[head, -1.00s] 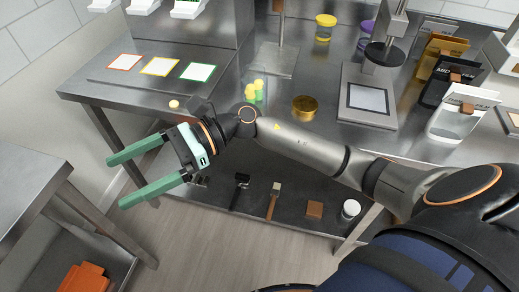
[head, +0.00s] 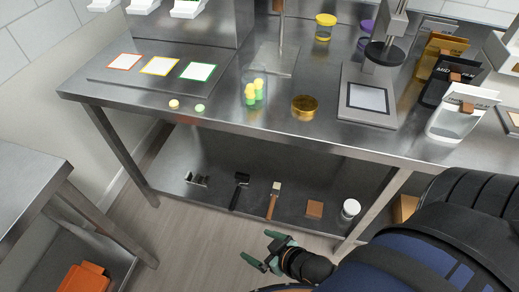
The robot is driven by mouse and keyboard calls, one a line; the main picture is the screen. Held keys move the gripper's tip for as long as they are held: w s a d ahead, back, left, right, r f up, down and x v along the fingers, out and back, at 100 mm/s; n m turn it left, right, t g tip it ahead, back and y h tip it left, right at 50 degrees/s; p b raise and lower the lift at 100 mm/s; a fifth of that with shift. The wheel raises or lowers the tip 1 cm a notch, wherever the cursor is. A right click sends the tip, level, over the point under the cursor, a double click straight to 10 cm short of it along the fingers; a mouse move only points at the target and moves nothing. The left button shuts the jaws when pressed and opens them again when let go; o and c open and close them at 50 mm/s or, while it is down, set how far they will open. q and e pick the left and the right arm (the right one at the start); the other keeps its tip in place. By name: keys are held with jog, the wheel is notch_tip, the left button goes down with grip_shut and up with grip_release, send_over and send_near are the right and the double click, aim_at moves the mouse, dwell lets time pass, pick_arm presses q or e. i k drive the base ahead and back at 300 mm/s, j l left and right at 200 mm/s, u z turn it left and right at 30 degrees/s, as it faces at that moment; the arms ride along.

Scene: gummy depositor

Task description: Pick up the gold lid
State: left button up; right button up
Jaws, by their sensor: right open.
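The gold lid (head: 305,108) is a round, shiny gold disc lying on the steel table near its front edge. It stands clear of its neighbours. My right gripper (head: 262,250) has green fingers and is open and empty. It is low in front of the table, over the floor, well below and apart from the lid. My left gripper is not in view.
A clear jar with yellow and green gummies (head: 254,92) stands left of the lid. A press-like stand with a plate (head: 368,112) is to its right. Two loose gummies (head: 199,108) lie near the front edge. Tools lie on the lower shelf (head: 222,196).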

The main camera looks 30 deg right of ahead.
aim_at(304, 105)
jog(key=z, duration=0.95)
